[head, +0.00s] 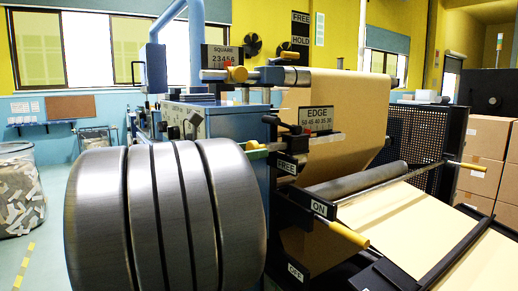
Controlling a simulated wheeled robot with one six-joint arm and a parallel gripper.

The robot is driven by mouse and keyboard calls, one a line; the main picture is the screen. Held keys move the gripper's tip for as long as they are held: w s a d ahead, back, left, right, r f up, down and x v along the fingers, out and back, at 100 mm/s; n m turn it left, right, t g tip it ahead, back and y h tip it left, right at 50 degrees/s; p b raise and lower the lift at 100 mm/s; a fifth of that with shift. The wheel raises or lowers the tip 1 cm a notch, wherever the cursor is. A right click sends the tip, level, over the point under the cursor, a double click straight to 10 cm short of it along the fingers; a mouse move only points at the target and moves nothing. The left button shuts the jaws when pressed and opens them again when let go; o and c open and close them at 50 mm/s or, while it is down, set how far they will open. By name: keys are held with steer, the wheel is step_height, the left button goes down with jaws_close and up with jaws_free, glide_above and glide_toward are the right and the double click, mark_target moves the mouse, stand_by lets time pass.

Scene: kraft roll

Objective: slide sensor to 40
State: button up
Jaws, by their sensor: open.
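The edge scale plate (318,119), marked EDGE with figures 50 45 40 35 30 from left to right, stands in front of the hanging brown paper web, right of centre in the head view. A dark bar (322,138) runs below it. A small dark block with a knob (286,126) is by the left end of this bar. I cannot tell which part is the sensor, nor which figure it stands at. My gripper is not in view.
A large grey grooved cylinder (165,215) fills the left foreground. A yellow-handled lever (345,233) sticks out near the ON label (319,208). A perforated black guard (416,137) and cardboard boxes (485,165) stand right. A scrap bin (20,190) is far left.

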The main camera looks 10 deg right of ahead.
mark_target(276, 143)
steer(key=shift+x, duration=1.65)
steer(key=shift+c, duration=0.4)
jaws_close()
steer(key=shift+p+x, duration=0.5)
steer(key=shift+x, duration=2)
steer(key=shift+o, duration=0.4)
jaws_free()
steer(key=shift+a, duration=0.15)
steer(key=b+v, duration=0.1)
steer(key=v, duration=1.2)
steer(key=shift+a, duration=0.3)
